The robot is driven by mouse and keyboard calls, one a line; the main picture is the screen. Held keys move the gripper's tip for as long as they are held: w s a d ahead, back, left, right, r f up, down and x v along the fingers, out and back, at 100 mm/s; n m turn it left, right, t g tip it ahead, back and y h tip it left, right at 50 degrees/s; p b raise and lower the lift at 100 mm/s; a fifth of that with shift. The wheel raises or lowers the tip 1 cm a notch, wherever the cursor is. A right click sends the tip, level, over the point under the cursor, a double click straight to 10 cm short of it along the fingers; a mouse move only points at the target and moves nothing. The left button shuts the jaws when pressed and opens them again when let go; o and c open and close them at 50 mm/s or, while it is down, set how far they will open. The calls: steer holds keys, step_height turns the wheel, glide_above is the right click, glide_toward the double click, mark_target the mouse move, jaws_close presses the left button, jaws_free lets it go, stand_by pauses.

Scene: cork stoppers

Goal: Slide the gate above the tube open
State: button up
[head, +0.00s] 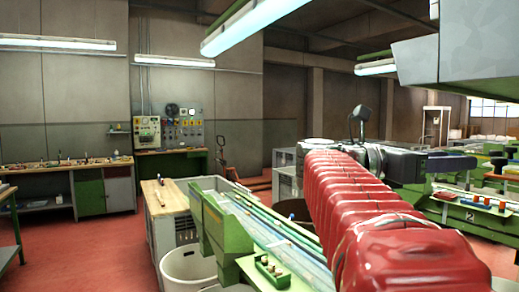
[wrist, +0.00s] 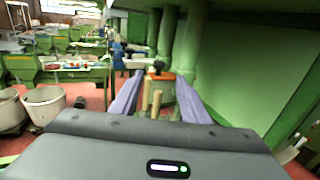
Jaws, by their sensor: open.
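In the wrist view my gripper (wrist: 160,76) is open, its two purple-grey fingers spread apart with nothing held. Between and beyond the fingertips is an orange block-like part (wrist: 160,87) with a black knob (wrist: 158,65) on top. I cannot tell for sure whether this is the gate. Green vertical tubes (wrist: 186,45) rise behind it, beside a large green panel. In the head view my dark gripper (head: 430,167) reaches to the right at the end of the red-sleeved arm.
A grey hood (head: 460,55) hangs above my gripper. Red floor is open at left.

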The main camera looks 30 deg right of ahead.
mark_target(494, 159)
steer(key=shift+x, duration=6.9)
jaws_close()
steer(key=shift+w, duration=0.1)
